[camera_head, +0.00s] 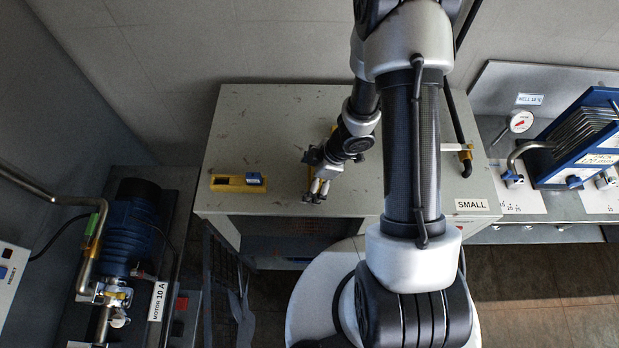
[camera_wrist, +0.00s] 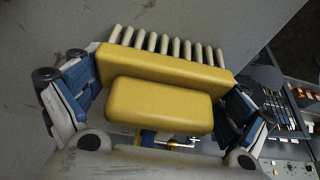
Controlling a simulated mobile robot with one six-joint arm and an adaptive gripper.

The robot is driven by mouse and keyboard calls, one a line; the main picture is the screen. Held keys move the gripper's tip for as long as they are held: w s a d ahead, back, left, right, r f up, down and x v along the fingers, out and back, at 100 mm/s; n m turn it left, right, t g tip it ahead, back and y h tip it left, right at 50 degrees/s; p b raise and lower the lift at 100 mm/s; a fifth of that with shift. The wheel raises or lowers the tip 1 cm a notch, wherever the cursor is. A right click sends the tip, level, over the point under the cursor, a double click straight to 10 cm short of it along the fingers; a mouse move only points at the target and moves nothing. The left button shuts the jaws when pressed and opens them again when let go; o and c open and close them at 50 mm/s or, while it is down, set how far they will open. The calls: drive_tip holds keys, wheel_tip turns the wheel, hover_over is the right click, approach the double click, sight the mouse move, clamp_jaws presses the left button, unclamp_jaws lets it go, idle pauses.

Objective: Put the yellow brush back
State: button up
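The yellow brush (camera_wrist: 160,102) fills the middle of the wrist view. It has a wide yellow back, a smaller yellow block in front, and a row of cream bristles along the far edge. My gripper (camera_wrist: 160,95) has its blue-padded fingers against the two ends of the brush and is shut on it. In the head view my gripper (camera_head: 318,188) is over the front middle of the grey cabinet top (camera_head: 255,125). The arm and fingers hide most of the brush there. I cannot tell whether the brush touches the top.
A yellow holder or block with a blue piece (camera_head: 238,183) sits on the cabinet top, left of my gripper. A yellow-fitted pipe (camera_head: 465,155) and a SMALL label (camera_head: 471,204) are at right. A blue motor (camera_head: 130,230) stands lower left. The cabinet's back left is clear.

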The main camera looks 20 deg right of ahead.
drive_tip(key=shift+r, duration=0.1)
idle(0.3)
drive_tip(key=w+d+r+m+t+h+p, duration=0.2)
drive_tip(key=d+r, duration=0.2)
drive_tip(key=r, duration=0.7)
drive_tip(key=w+d+r+m+t+h+p, duration=0.25)
drive_tip(key=d+r, duration=0.25)
drive_tip(key=r, duration=0.5)
drive_tip(key=w+d+r+m+t+h+p, duration=0.1)
drive_tip(key=d+r+m+h+p, duration=0.2)
drive_tip(key=r, duration=0.8)
drive_tip(key=s+r+m+g+h+b, duration=0.1)
drive_tip(key=s+r+m+b, duration=0.1)
drive_tip(key=s+r+m, duration=0.5)
drive_tip(key=s+a+r+y, duration=0.1)
drive_tip(key=s+a, duration=0.2)
drive_tip(key=s, duration=0.1)
drive_tip(key=s+a+r+g+y, duration=0.1)
drive_tip(key=s+a, duration=0.3)
drive_tip(key=s, duration=0.1)
drive_tip(key=s+a+r+y, duration=0.1)
drive_tip(key=s+a+y, duration=0.1)
drive_tip(key=s, duration=0.3)
drive_tip(key=shift+a, duration=0.75)
